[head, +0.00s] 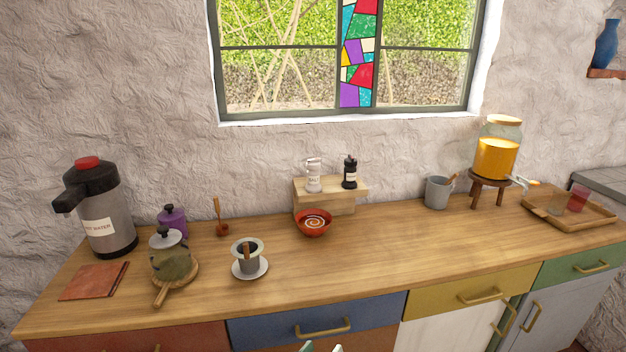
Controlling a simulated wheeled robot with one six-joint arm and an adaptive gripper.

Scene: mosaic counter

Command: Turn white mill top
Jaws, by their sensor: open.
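The white mill (313,178) stands upright on a small wooden riser (326,203) at the back of the counter, below the window. It has a label that seems to read "SALT" and a pale top with a small metal-looking part. A black mill (350,175) stands just to its right on the same riser. My gripper (322,348) shows only as two fingertips at the bottom edge, apart from each other and open. It is well in front of and below the mills, touching nothing visible. The rest of it is out of frame.
A red bowl (313,228) sits in front of the riser. A cup on a saucer (262,273), a lidded pot (172,262) and a hot water dispenser (100,210) stand left. A grey bucket (437,193) stands right. The counter's (390,255) middle right is clear.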

